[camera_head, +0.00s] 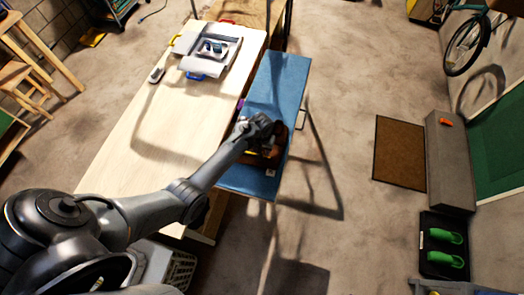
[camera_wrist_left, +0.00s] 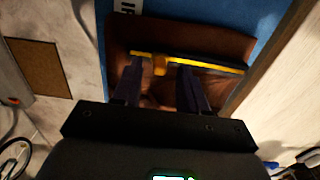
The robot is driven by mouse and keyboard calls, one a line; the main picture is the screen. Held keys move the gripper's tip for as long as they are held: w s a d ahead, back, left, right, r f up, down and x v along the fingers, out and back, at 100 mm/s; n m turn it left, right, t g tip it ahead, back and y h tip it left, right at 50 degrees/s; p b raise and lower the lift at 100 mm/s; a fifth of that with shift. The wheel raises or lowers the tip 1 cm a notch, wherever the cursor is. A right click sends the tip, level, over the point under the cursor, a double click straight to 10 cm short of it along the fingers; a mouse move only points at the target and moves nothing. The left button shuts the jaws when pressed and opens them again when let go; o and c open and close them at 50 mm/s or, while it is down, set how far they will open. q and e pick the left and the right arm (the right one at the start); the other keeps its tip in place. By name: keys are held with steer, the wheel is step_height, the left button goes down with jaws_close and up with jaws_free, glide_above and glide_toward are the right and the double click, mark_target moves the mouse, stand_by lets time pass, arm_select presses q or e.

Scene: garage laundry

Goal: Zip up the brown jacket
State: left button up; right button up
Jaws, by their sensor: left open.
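The brown jacket (camera_head: 279,140) lies on a blue board, largely hidden under my left gripper (camera_head: 258,140) in the head view. In the left wrist view the jacket (camera_wrist_left: 232,50) lies flat, with a yellow-and-dark zipper strip (camera_wrist_left: 215,65) running across it. A small yellow-orange zipper slider (camera_wrist_left: 160,66) sits on the strip, nearer its left end. My left gripper (camera_wrist_left: 158,80) is open, its two dark fingers on either side of the slider and apart from it. I cannot tell whether the fingertips touch the jacket. My right gripper is in neither view.
The blue ironing board (camera_head: 275,80) stands beside a long pale wooden table (camera_head: 140,120). A grey open case (camera_head: 222,38) and a small remote-like object (camera_head: 156,75) lie on the table. A brown mat (camera_head: 399,152) and green shoes (camera_head: 445,236) are at the right. Floor between is clear.

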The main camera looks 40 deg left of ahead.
arm_select(q)
steer(key=shift+f, duration=0.65)
jaws_close()
